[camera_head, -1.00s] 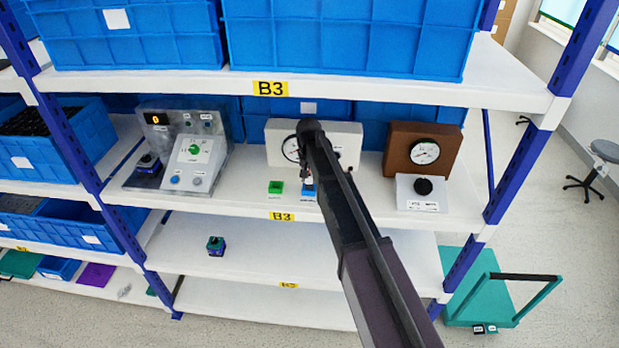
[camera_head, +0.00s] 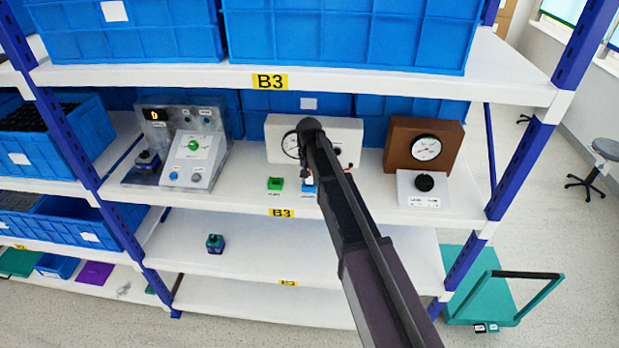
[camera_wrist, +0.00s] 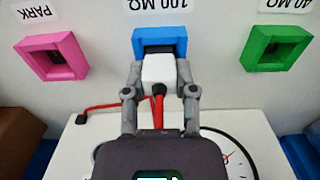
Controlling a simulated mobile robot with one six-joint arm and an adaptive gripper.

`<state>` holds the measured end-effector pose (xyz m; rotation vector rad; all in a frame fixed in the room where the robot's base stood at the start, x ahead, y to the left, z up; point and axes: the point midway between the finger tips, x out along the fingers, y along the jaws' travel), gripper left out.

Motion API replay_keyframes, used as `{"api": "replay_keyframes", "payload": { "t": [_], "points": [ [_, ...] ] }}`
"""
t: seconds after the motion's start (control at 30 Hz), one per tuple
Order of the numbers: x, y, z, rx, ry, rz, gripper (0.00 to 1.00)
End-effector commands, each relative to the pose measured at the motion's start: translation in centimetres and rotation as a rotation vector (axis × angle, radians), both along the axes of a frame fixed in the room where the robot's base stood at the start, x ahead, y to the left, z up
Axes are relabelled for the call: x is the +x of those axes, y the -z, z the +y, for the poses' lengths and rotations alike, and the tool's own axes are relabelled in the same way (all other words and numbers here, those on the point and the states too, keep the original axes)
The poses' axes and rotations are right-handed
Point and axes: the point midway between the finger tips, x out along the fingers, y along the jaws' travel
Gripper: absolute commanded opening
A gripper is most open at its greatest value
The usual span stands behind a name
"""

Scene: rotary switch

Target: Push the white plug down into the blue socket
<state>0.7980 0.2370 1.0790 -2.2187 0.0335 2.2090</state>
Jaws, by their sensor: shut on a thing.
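The white plug (camera_wrist: 159,69) is in my gripper (camera_wrist: 160,91), whose two fingers close on its sides in the wrist view. A red cable runs from the plug's near end. The plug is at the blue socket (camera_wrist: 160,33), in line with its opening and overlapping its near edge. The plug hides part of the opening, so I cannot tell how deep it sits. In the head view the blue socket (camera_head: 309,189) shows just left of my arm, and my gripper is largely hidden by the arm.
A pink socket (camera_wrist: 51,57) marked PARK and a green socket (camera_wrist: 275,48) flank the blue one in the wrist view. A white meter box (camera_head: 345,130) stands behind, with a brown gauge box (camera_head: 424,143) to the right. A shelf (camera_head: 360,80) lies overhead.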

Motion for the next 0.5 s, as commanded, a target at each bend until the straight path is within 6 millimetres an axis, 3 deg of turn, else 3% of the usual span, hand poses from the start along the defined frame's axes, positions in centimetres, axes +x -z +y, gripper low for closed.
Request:
{"api": "replay_keyframes", "payload": {
  "t": [0.17,0.2,0.33,0.5],
  "points": [
    [0.0,0.4,0.01,0.0,0.0,0.0,0.0],
    [0.0,0.39,0.01,0.0,0.0,0.0,0.39],
    [0.0,0.32,0.01,0.0,0.0,0.0,0.76],
    [0.0,0.32,0.01,0.0,0.0,0.0,0.76]
  ]
}}
